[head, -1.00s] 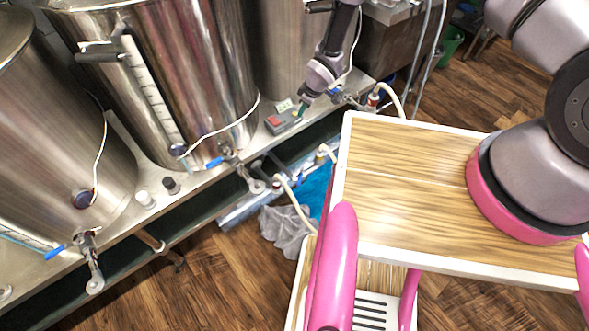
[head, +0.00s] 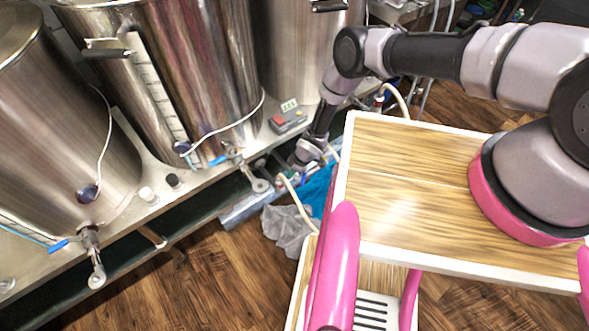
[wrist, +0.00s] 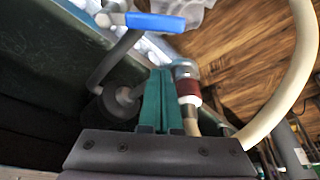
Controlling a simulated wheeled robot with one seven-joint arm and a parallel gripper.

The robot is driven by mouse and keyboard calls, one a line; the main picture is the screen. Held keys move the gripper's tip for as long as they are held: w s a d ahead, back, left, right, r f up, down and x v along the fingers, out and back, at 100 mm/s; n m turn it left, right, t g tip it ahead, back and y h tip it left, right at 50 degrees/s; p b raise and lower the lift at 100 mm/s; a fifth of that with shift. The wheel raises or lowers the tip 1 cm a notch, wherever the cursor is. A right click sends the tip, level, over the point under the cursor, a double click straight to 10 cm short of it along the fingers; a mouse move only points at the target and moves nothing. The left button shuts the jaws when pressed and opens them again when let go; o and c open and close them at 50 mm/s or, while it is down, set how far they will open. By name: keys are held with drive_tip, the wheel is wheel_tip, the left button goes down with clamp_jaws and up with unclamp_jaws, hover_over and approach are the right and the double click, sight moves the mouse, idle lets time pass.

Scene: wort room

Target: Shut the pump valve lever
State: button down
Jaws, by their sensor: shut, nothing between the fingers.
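The blue pump valve lever (wrist: 155,22) lies nearly level across the top of the wrist view, with its metal pivot end at the left. A grey bent pipe (wrist: 116,58) rises toward it from a dark round fitting. My gripper (wrist: 161,74) has its green fingers shut together and empty. The fingertips point toward the lever, with a visible gap below it in the picture. In the head view my wrist is low beside the bench edge and hides much of the pump area. A small blue part (head: 308,181) shows just below it there.
A hose fitting with a red band (wrist: 188,92) stands close right of my fingers, and a beige hose (wrist: 290,85) curves beyond. A dark bench wall (wrist: 40,50) is at left. Steel kettles (head: 185,75) and a red-button control box (head: 288,118) stand above.

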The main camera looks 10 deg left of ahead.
sight(303, 179)
drive_tip(key=shift+d+f, duration=0.5)
drive_tip(key=shift+d, duration=0.35)
drive_tip(key=shift+d+f, duration=0.45)
drive_tip(key=shift+d, duration=0.4)
drive_tip(key=shift+d+n, duration=0.2)
drive_tip(key=shift+n, duration=0.4)
